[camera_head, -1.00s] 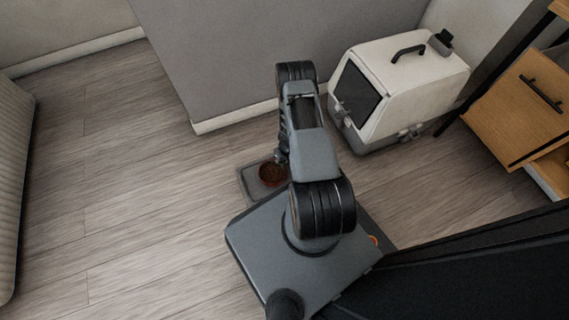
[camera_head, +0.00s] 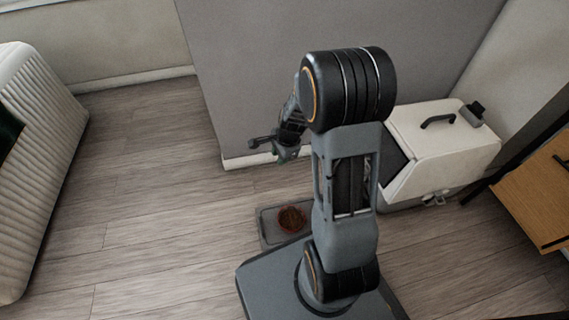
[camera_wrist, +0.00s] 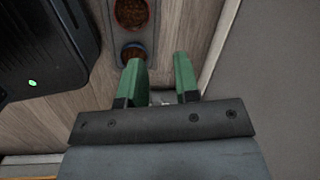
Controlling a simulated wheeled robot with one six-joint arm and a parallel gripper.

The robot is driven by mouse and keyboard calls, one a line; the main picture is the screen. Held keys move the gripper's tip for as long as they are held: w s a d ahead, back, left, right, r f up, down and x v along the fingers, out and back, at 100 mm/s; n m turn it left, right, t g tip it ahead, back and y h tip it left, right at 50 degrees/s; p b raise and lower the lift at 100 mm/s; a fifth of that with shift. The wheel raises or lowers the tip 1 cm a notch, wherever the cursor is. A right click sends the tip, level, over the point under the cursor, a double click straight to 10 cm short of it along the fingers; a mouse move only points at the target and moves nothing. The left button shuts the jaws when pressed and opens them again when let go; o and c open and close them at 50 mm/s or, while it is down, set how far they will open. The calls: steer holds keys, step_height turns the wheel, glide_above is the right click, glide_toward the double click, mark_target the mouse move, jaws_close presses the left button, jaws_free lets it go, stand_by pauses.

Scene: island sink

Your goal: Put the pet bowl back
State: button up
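A red-brown bowl (camera_head: 292,218) with brown contents sits on a grey mat (camera_head: 270,236) on the floor, beside my base. In the wrist view, the reddish bowl (camera_wrist: 131,12) is at the top edge, and a second, darker bluish-rimmed bowl (camera_wrist: 124,53) with brown contents sits on the same mat (camera_wrist: 115,36). That second bowl is hidden behind my arm in the head view. My gripper (camera_wrist: 159,62) has two green fingers held apart with nothing between them. In the head view, my gripper (camera_head: 284,153) is raised above the floor, before the grey wall. The left fingertip partly overlaps the darker bowl's lower edge.
A white pet carrier (camera_head: 450,150) stands right of my arm by the wall. A wooden drawer unit (camera_head: 535,190) is at the right. A ribbed white piece (camera_head: 45,150) stands at the left. The wood floor (camera_head: 150,210) between is clear.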

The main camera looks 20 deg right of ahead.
steer(key=s+a+r+n+h, duration=0.1)
steer(key=s+a+r+n, duration=0.1)
steer(key=s+r+n, duration=0.5)
steer(key=s+a+r+n, duration=0.3)
steer(key=s+r+n, duration=0.4)
steer(key=n, duration=0.3)
steer(key=shift+r+t+h, duration=0.4)
steer(key=shift+r, duration=0.1)
steer(key=shift+s+r, duration=0.1)
